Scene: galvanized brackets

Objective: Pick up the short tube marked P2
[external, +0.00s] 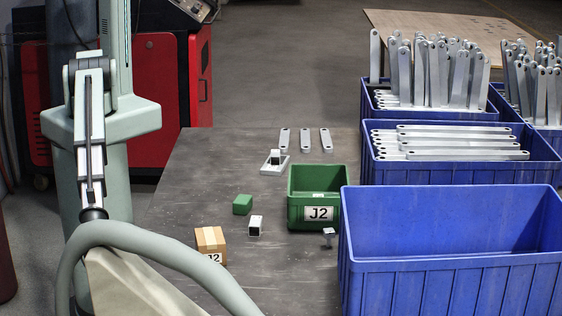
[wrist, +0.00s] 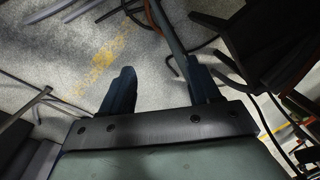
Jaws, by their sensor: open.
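No P2 mark can be read in either view. A short white square tube (external: 255,226) with a dark open end stands on the grey table, left of the green bin. A similar small white piece (external: 276,157) with a dark face is at a white plate (external: 273,169) further back; I cannot tell which is P2. My gripper (wrist: 158,66) shows in the wrist view with its two dark fingers apart and nothing between them. It is over grey floor, away from the tubes. I cannot make out the gripper in the external view.
On the table (external: 190,185) are a green bin (external: 302,212) marked J2, a green cube (external: 242,204), a cardboard box (external: 211,240), a small metal part (external: 328,236) and flat brackets (external: 305,139). A blue crate (external: 440,265) stands right. Cables (wrist: 85,12) cross the floor.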

